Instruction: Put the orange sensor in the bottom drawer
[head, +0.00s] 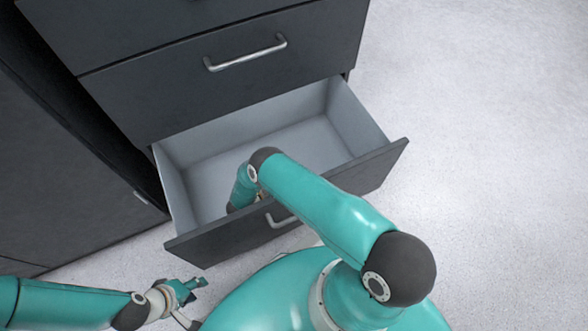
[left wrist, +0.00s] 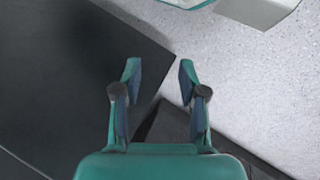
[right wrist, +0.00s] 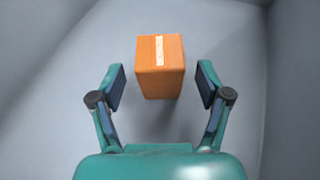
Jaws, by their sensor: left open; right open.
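The orange sensor (right wrist: 160,70), a box with a pale label strip, shows in the right wrist view against grey drawer surfaces. My right gripper (right wrist: 161,86) is open, its fingers on either side of the sensor with gaps at both. Whether the sensor rests on the drawer floor is hard to tell. In the head view the bottom drawer (head: 372,165) is pulled open, and my right arm reaches over its front into it, hiding the sensor and right gripper. My left gripper (head: 186,292) is open and empty, low in front of the cabinet; it also shows in the left wrist view (left wrist: 159,66).
A closed drawer (head: 170,100) with a metal handle (head: 245,56) is above the open one. A dark cabinet (head: 60,180) stands at left. The pale floor (head: 480,120) is clear at right.

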